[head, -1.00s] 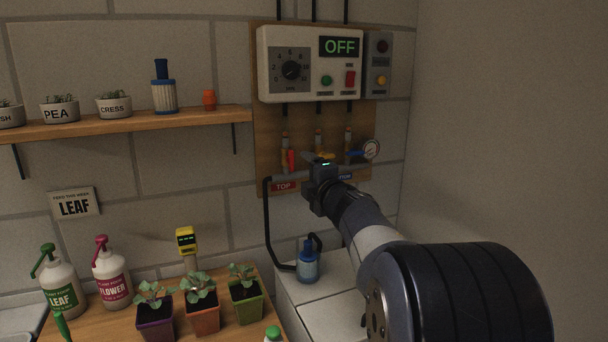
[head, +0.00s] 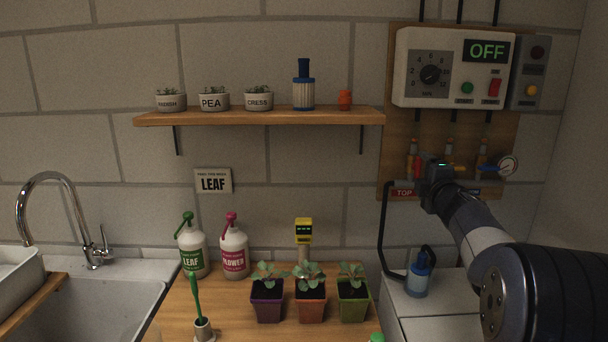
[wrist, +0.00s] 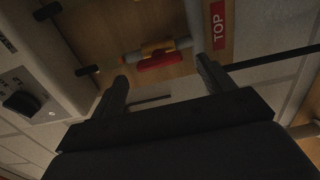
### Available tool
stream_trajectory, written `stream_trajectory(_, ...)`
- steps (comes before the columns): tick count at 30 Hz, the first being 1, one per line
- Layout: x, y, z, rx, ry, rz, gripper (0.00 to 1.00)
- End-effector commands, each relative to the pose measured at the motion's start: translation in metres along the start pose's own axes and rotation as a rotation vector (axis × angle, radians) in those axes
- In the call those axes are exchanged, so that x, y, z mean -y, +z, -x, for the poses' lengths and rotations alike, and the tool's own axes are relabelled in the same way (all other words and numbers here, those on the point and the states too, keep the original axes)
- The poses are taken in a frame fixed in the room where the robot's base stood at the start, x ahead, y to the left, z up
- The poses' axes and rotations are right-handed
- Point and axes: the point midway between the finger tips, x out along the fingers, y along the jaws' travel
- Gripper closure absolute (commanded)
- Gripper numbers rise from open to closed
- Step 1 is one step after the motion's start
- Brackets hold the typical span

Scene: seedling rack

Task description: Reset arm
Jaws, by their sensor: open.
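My gripper (head: 432,164) is raised at the right in the head view, in front of the wooden board with the valves. In the wrist view my gripper (wrist: 160,88) shows two dark fingers spread apart with nothing between them. A red valve handle (wrist: 165,62) on a brass and grey pipe lies just beyond the fingertips, apart from them as far as I can tell. The red TOP label (wrist: 218,25) is beside it; the TOP label (head: 403,193) also shows in the head view. My wrist partly hides the valves there.
A control box (head: 453,68) reading OFF hangs above the valves. A pressure gauge (head: 508,166) is to the right. A wooden shelf (head: 260,118) holds pots and a filter. Below are potted seedlings (head: 310,303), spray bottles (head: 234,250), a blue bottle (head: 418,274) and a sink (head: 90,305).

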Motion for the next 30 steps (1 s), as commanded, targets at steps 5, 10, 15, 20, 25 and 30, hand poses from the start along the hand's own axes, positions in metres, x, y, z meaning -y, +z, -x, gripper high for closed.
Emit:
stream_trajectory(5,-0.001,0.0,-0.021,-0.001,-0.001,0.0,0.24)
stream_trajectory(10,0.0,0.0,-0.03,0.0,-0.001,0.0,0.24)
stream_trajectory(15,0.0,0.0,-0.031,0.0,0.0,-0.008,0.24)
stream_trajectory(20,0.0,0.0,-0.03,0.0,0.0,-0.008,0.24)
stream_trajectory(25,0.001,0.0,-0.026,0.0,0.0,-0.005,0.24)
stream_trajectory(30,0.0,0.001,-0.009,0.001,0.002,0.001,0.24)
